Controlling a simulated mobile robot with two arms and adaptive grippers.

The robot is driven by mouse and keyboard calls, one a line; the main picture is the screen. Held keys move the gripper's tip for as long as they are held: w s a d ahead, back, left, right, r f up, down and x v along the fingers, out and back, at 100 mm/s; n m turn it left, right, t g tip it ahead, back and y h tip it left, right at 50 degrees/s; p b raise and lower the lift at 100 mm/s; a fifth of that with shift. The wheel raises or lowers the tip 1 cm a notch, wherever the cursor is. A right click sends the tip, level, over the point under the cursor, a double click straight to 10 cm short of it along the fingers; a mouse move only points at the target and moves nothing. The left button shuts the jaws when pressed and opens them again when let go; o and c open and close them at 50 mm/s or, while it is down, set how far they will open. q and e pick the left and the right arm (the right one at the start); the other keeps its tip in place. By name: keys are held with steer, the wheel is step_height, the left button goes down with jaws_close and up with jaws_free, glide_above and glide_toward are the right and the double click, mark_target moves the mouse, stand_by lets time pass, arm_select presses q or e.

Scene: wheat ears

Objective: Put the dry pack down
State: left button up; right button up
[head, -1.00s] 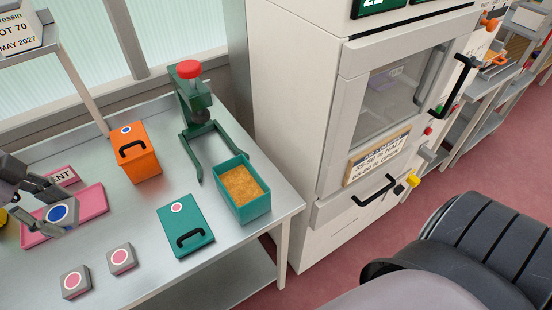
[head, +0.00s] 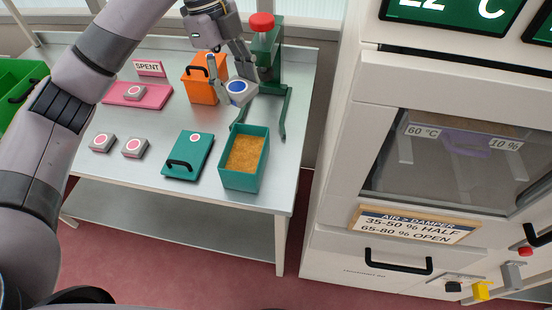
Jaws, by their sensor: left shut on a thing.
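The dry pack (head: 241,97) is a small grey block with a blue dot ringed in white on top. My left gripper (head: 235,82) is shut on it and holds it in front of the green stand's column, beside the orange box (head: 203,90). I cannot tell whether the pack touches anything below. My right gripper is not in view.
A teal box of grain (head: 229,181) stands at the table's (head: 140,170) front right, a teal lid (head: 198,150) beside it. Grey packs with pink dots (head: 102,143) lie on the left; another is in the pink tray (head: 117,99). The green stand (head: 283,112) is behind.

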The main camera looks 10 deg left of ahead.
arm_select(q)
steer(key=shift+d+f, duration=0.1)
steer(key=shift+f, duration=0.25)
step_height(320, 180, down, 8)
steer(key=a+p, duration=0.1)
steer(key=p, duration=0.1)
glide_above(247, 157)
steer(key=f, duration=0.7)
steer(key=shift+w+a, duration=0.15)
steer(key=shift+a, duration=0.2)
step_height(247, 157, down, 4)
steer(key=shift+f+p, duration=0.1)
steer(key=shift+p, duration=0.45)
steer(key=shift+f, duration=0.1)
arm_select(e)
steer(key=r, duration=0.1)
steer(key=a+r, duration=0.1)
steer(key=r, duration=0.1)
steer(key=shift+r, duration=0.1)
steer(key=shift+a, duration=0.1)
arm_select(q)
steer(key=o, duration=1.2)
steer(key=shift+f, duration=0.1)
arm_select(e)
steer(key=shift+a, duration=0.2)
